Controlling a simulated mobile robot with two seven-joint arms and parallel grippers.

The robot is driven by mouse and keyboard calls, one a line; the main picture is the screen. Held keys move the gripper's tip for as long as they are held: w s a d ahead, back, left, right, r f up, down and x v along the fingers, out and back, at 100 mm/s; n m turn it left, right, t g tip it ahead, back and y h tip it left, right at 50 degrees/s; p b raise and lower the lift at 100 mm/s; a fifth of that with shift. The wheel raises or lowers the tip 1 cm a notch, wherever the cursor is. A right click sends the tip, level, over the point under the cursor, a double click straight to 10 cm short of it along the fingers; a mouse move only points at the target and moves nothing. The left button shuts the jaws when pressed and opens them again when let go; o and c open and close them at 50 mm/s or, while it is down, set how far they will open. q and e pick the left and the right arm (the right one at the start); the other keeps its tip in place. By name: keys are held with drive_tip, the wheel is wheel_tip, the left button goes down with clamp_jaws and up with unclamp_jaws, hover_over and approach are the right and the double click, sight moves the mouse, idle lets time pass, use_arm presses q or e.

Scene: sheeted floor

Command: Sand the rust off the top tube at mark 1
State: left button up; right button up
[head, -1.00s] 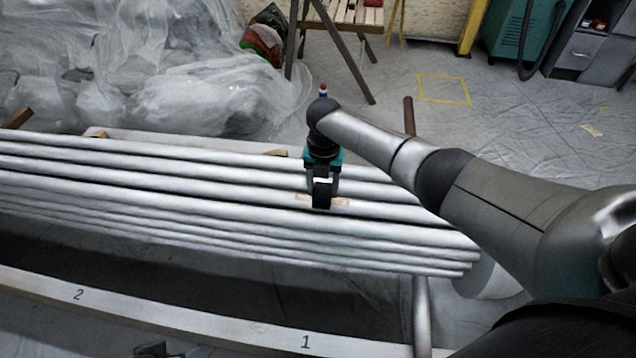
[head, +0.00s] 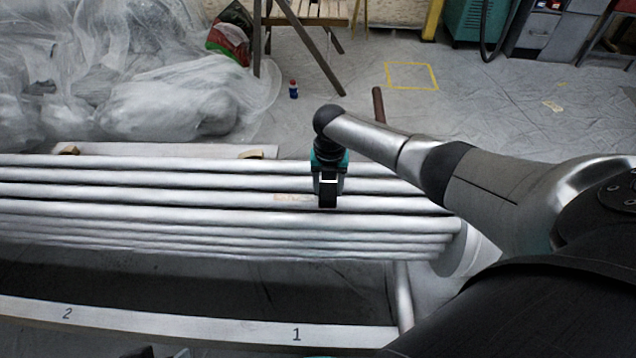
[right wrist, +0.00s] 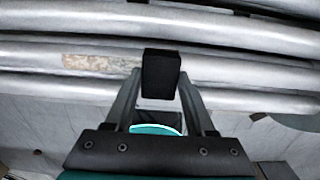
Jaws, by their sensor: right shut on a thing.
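My right gripper (head: 328,184) is shut on a black block (head: 328,197), which also shows between the fingers in the right wrist view (right wrist: 162,72). The block is over one of the long grey tubes (head: 400,206); I cannot tell if it touches. A tan-brown rust patch (head: 290,198) on that tube lies just left of the block; it also shows in the right wrist view (right wrist: 100,64). Mark 1 (head: 296,335) is printed on the pale front board. A dark shape at the bottom edge may be my left gripper (head: 150,353); its jaws cannot be made out.
Mark 2 (head: 67,314) is further left on the board. Several parallel tubes lie on a rack. Plastic-wrapped goods (head: 150,80) stand behind at left. A small bottle (head: 293,89) and a wooden trestle (head: 310,18) stand on the floor behind.

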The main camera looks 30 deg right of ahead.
drive_tip(key=shift+s+d+f, duration=0.15)
drive_tip(key=shift+s+d, duration=0.1)
drive_tip(key=shift+s, duration=0.05)
drive_tip(key=r+p, duration=0.3)
drive_tip(key=r, duration=0.1)
drive_tip(key=r+p, duration=0.2)
drive_tip(key=shift+w+a+r+p, duration=0.1)
drive_tip(key=shift+w+a+p, duration=0.15)
drive_tip(key=shift+p, duration=0.1)
wheel_tip(320, 180, up, 3)
drive_tip(key=p, duration=0.2)
drive_tip(key=shift+p, duration=0.4)
idle(0.3)
wheel_tip(320, 180, down, 7)
drive_tip(key=b, duration=0.6)
drive_tip(key=shift+w, duration=0.1)
drive_tip(key=shift+f+b, duration=1)
drive_tip(key=shift+b, duration=0.2)
idle(0.4)
